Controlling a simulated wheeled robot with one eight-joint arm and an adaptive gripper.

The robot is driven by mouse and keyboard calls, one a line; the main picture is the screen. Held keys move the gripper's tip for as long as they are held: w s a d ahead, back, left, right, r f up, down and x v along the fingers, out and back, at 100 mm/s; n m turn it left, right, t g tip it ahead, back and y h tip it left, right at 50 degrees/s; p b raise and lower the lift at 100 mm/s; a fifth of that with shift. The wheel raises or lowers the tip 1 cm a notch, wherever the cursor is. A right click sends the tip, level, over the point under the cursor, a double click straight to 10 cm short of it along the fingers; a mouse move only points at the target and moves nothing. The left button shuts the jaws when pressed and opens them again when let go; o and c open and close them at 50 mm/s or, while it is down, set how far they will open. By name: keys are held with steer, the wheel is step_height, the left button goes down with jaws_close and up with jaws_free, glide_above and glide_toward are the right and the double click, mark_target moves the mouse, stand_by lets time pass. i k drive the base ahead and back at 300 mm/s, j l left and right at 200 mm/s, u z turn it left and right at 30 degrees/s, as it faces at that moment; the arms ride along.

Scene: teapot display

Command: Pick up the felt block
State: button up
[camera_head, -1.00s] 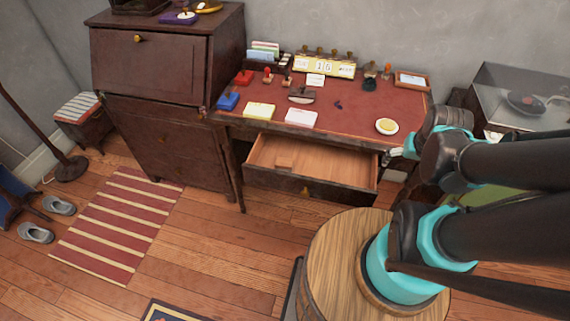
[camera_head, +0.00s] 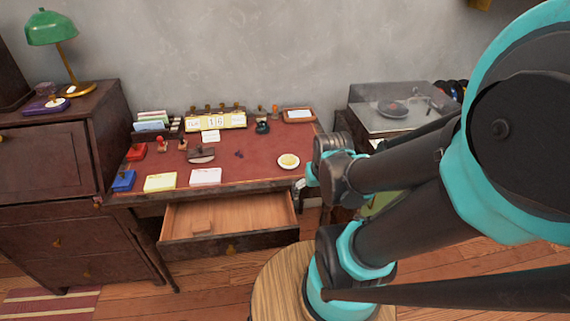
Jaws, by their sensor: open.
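I cannot tell for sure which thing is the felt block. A small tan block (camera_head: 202,227) lies in the open desk drawer (camera_head: 262,213), towards its left. A dark rocker-shaped piece with a pale underside (camera_head: 201,155) stands on the red desk top (camera_head: 240,170). My gripper (camera_head: 306,183) is small and partly hidden by my arm at the desk's right front corner. It is open, with nothing seen in it, right of the drawer and apart from both pieces.
The desk also bears a yellow pad (camera_head: 160,182), a white pad (camera_head: 205,176), a blue box (camera_head: 123,181), a red box (camera_head: 136,151), a plate (camera_head: 289,161) and a calendar (camera_head: 217,121). A record player (camera_head: 393,108) stands right. A round wooden top (camera_head: 275,288) is in front.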

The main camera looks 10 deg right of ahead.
mark_target(203, 228)
steer(key=l+u, duration=0.2)
steer(key=u, duration=0.15)
steer(key=k+l+u, duration=0.15)
steer(key=u, duration=0.15)
